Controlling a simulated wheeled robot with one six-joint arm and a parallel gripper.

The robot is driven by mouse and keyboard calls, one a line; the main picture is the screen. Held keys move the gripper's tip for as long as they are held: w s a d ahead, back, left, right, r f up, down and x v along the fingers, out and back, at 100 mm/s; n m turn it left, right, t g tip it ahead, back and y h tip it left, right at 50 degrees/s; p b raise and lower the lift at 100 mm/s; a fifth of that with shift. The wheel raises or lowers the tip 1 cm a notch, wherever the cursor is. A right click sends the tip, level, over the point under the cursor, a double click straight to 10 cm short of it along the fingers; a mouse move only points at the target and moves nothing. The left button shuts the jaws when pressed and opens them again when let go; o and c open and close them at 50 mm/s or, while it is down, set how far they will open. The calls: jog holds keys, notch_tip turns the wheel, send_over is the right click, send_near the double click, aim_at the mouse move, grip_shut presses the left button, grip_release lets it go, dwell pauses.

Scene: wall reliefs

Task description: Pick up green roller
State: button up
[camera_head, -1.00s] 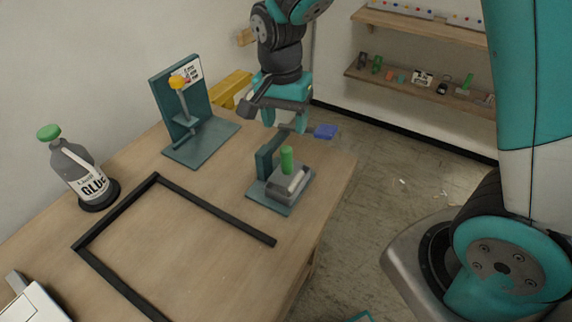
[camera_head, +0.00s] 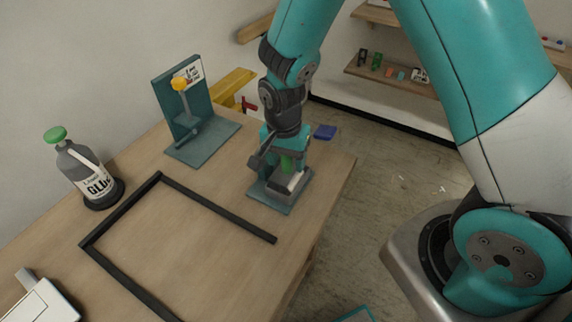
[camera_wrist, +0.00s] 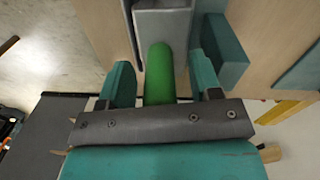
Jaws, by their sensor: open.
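In the wrist view the green roller (camera_wrist: 160,74) lies between the two teal fingers, with a gap on each side. My gripper (camera_wrist: 163,80) is open around it and points down. In the head view my gripper (camera_head: 285,150) partly hides the roller and the stand's back part.
A black frame (camera_head: 200,200) lies on the wooden table (camera_head: 200,245). A teal stand with a yellow knob (camera_head: 179,84) stands behind, left of my gripper. A glue bottle (camera_head: 85,172) with a green cap is at left. A shelf (camera_head: 395,76) hangs on the far wall.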

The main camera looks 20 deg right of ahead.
grip_shut()
jog(key=shift+r, duration=0.1)
notch_tip(320, 180, up, 20)
jog(key=b, duration=0.2)
dwell(0.4)
jog(key=c, duration=0.7)
grip_release()
jog(key=shift+c, duration=1.2)
